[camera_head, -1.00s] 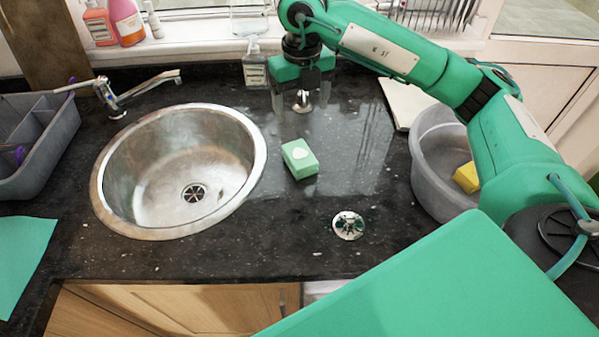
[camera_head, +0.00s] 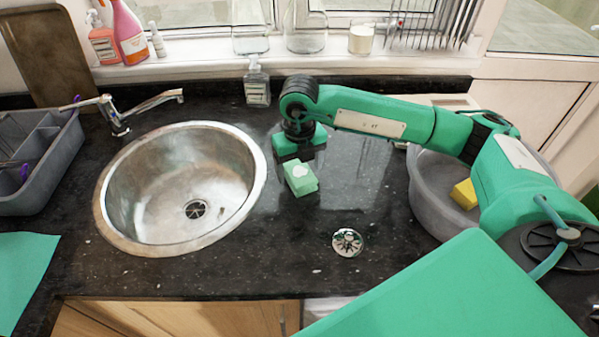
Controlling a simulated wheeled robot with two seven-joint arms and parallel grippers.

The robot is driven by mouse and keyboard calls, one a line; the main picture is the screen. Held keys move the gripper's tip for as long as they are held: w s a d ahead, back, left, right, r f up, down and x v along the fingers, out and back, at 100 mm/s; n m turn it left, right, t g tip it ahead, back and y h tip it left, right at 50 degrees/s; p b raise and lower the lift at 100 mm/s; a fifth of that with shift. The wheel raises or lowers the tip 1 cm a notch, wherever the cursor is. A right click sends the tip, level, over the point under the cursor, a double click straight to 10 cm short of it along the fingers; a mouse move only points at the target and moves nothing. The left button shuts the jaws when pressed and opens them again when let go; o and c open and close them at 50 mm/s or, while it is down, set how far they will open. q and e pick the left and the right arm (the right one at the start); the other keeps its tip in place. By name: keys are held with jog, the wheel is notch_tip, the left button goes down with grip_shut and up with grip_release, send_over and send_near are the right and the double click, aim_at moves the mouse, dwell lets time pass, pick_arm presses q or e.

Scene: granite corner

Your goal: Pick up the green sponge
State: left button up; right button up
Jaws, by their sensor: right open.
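The green sponge (camera_head: 302,182), a small light green block with a pale mark on top, lies on the dark granite worktop to the right of the sink. My right gripper (camera_head: 299,160) is open and low, right at the far side of the sponge in the picture. Its fingers are mostly hidden behind its own body and the sponge, so I cannot tell whether they touch the sponge. My left gripper is not in view.
The round steel sink (camera_head: 180,225) is left of the sponge. A grey tub (camera_head: 425,205) with a yellow sponge (camera_head: 464,194) stands right, under my right arm. A soap bottle (camera_head: 257,85) stands behind the gripper. A drain fitting (camera_head: 347,242) lies in front. A grey caddy (camera_head: 40,185) is far left.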

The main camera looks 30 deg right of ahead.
aim_at(299, 171)
jog(key=shift+f, duration=1)
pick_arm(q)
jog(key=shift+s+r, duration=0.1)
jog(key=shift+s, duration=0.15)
pick_arm(e)
jog(key=c, duration=1.1)
jog(key=shift+r, duration=0.15)
jog(key=shift+r, duration=0.65)
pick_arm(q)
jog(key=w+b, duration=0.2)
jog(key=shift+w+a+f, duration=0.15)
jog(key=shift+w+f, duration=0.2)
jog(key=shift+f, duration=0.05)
pick_arm(e)
notch_tip(299, 171, up, 18)
jog(key=shift+r, duration=0.25)
